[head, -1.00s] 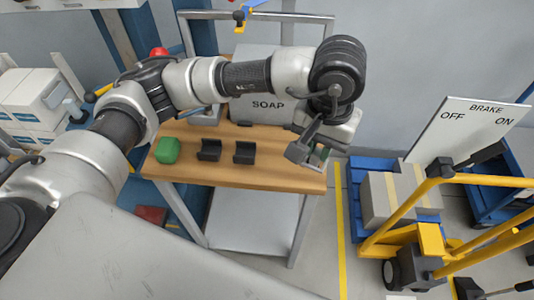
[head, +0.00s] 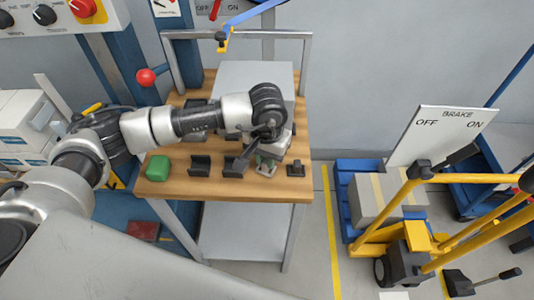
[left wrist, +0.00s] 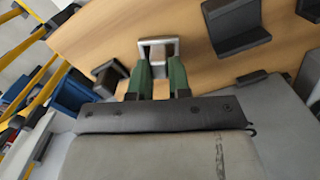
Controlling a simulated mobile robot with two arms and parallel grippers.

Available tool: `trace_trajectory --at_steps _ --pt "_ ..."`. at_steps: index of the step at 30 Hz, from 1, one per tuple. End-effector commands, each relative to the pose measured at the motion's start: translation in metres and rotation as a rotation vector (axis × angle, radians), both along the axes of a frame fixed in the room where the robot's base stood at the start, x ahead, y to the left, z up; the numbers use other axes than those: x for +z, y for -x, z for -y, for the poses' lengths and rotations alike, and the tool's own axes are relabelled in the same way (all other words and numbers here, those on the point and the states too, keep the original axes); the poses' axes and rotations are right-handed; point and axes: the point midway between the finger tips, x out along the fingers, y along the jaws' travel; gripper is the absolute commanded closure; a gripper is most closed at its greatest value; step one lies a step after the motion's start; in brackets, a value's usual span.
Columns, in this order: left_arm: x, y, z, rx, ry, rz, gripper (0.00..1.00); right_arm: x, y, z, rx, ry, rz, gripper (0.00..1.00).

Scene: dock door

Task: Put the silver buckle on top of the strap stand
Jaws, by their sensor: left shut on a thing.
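A small silver buckle (head: 266,168) is at the front right of the wooden table. In the left wrist view the buckle (left wrist: 158,43) is a pale rectangular frame between the green tips of my left gripper (left wrist: 159,68). My left gripper (head: 264,159) points down and is shut on it. I cannot tell whether the buckle touches the table. A small dark stand with an upright part (head: 295,170), perhaps the strap stand, is just right of the buckle; it also shows in the left wrist view (left wrist: 108,76). My right gripper is not in view.
Left of the buckle are black holders (head: 200,164) and a green block (head: 157,167). A grey box (head: 262,78) stands behind my arm on the table (head: 180,188). A yellow-framed cart (head: 405,245) stands on the floor to the right.

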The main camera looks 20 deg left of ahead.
Motion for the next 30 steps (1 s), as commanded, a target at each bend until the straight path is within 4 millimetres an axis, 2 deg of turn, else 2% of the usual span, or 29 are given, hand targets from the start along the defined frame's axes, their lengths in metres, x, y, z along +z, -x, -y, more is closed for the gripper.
trace_trajectory --at_steps 10,11,15,25,28,30 --pt "-0.004 0.0 0.0 0.001 0.0 0.001 1.0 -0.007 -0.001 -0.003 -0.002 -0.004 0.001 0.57" --pt "-0.003 0.0 0.0 0.001 0.0 0.0 0.77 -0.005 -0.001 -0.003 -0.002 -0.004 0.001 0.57" --pt "-0.002 0.0 0.0 0.001 0.0 0.0 0.56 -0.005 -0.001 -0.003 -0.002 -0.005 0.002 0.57" --pt "0.001 0.0 0.0 0.001 0.0 0.0 0.56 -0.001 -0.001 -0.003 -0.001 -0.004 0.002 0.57" --pt "0.008 -0.001 0.0 0.001 0.0 0.003 0.56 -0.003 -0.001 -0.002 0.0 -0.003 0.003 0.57" --pt "0.02 -0.002 0.0 0.001 0.002 0.006 0.56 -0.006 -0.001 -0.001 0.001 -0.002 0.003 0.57"
